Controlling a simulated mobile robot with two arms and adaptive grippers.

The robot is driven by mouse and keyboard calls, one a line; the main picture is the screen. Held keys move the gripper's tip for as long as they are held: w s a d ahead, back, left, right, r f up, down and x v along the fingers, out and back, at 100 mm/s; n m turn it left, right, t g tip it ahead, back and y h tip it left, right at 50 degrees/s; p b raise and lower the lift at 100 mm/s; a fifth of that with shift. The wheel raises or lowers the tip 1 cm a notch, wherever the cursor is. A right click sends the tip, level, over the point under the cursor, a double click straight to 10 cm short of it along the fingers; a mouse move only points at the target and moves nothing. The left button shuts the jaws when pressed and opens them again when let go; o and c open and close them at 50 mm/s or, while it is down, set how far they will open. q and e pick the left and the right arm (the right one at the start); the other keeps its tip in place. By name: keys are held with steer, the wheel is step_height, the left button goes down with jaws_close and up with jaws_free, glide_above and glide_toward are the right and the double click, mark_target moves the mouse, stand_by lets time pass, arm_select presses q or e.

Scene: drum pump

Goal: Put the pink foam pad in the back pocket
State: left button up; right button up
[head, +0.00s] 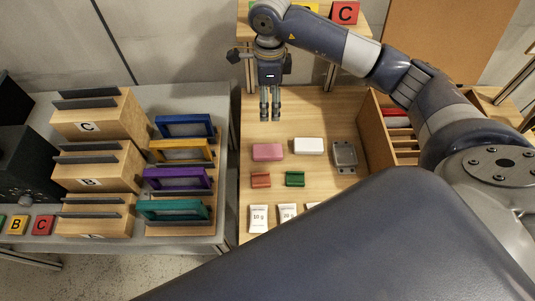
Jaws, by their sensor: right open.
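The pink foam pad (268,152) lies flat on the wooden table, left of a white block (308,146). My right gripper (270,106) hangs above the table, fingers pointing down, just behind the pad in the picture. It is open with nothing between its fingers, and it is apart from the pad. A wooden box with dividers (372,126) stands at the right of the table. My right arm hides part of it, and I cannot tell which part is the back pocket. My left gripper is not in view.
A grey tray (344,156) lies right of the white block. A red-brown piece (260,180), a green piece (295,179) and white labelled packets (259,218) lie in front. A grey table (225,205) at left holds wooden stands and coloured frames. A shelf stands behind my gripper.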

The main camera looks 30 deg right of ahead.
steer(key=b, duration=1.1)
glide_toward(268, 150)
step_height(268, 150, down, 4)
steer(key=shift+d+r+p, duration=0.1)
steer(key=shift+r+p, duration=0.1)
steer(key=shift+p, duration=0.35)
steer(key=f+p, duration=0.1)
steer(key=f, duration=0.3)
steer(key=shift+a+f+p, duration=0.1)
steer(key=shift+a+p, duration=0.1)
steer(key=shift+p, duration=0.1)
steer(key=shift+f, duration=0.5)
steer(key=c, duration=0.9)
steer(key=shift+c, duration=0.2)
